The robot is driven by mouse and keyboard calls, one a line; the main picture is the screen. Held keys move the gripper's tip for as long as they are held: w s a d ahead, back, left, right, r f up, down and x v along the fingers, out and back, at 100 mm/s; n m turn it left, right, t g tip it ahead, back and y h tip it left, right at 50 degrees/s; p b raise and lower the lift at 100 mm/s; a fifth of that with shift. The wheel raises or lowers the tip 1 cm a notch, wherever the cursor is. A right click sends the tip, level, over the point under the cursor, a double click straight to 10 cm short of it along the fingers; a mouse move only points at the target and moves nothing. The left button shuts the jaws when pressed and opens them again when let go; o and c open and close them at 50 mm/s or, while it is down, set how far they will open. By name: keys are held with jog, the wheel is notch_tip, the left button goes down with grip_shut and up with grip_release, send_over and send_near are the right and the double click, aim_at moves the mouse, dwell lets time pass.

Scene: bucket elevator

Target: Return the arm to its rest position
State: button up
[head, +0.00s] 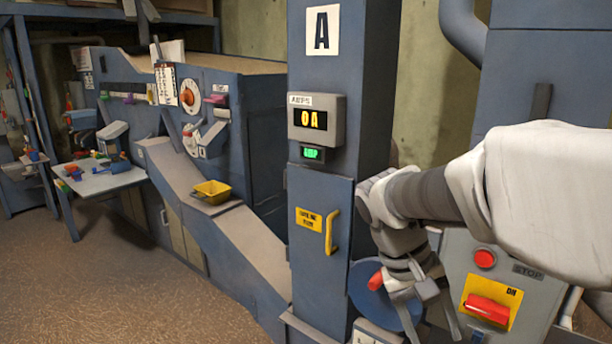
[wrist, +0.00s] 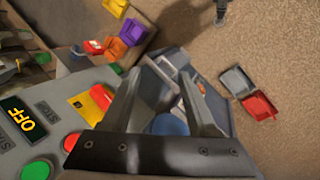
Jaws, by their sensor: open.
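My arm reaches in from the right in the head view, with its white sleeve and grey wrist in front of the machine. My gripper (head: 428,318) points down at the lower right, its fingers spread and nothing between them. It hangs in front of or beside a blue disc (head: 372,296) with a red knob; I cannot tell whether it touches. In the wrist view my gripper (wrist: 162,82) shows two separated fingers with an empty gap above blue machine parts.
A red switch (head: 487,309) is close right. A yellow bucket (head: 212,192) rests on the chute. The left floor is clear.

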jog(key=s+a+r+n+t+y, duration=0.1)
jog(key=s+a+r+t+y, duration=0.1)
jog(key=s+a+t+y, duration=0.2)
jog(key=shift+s+a+r+t+y, duration=0.4)
jog(key=shift+s+t, duration=1.1)
jog(key=shift+s, duration=0.9)
jog(key=shift+a, duration=0.1)
jog(key=shift+c, duration=0.8)
